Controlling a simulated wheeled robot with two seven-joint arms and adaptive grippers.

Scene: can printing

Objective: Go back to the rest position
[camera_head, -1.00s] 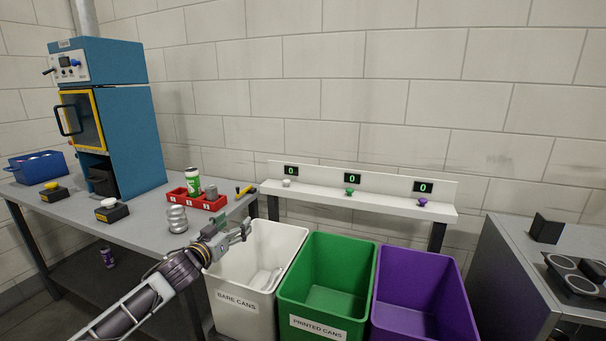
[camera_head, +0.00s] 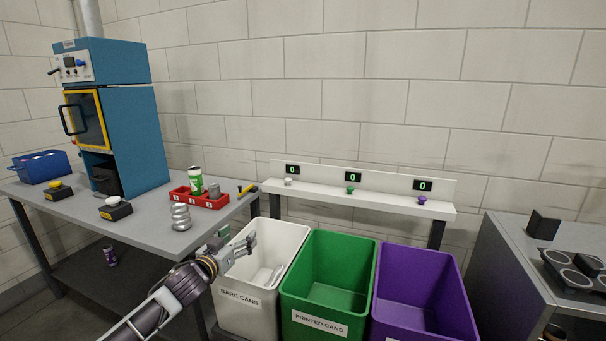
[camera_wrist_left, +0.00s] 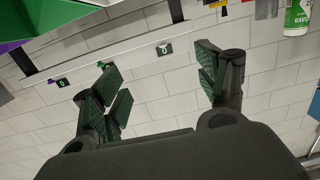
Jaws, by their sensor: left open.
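My left gripper (camera_head: 236,245) is open and empty. In the head view it is over the left rim of the white bin (camera_head: 262,300), which is labelled BARE CANS. In the left wrist view, its two fingers (camera_wrist_left: 165,88) are spread wide with only the wall and the counter shelf behind them. My right gripper is not in view.
A green bin (camera_head: 328,270) and a purple bin (camera_head: 415,290) stand to the right. The grey table (camera_head: 150,228) holds a red tray (camera_head: 212,203) with a green can (camera_head: 196,180), a blue machine (camera_head: 135,130) and a silver stack (camera_head: 181,217). A white counter shelf (camera_head: 385,200) runs behind.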

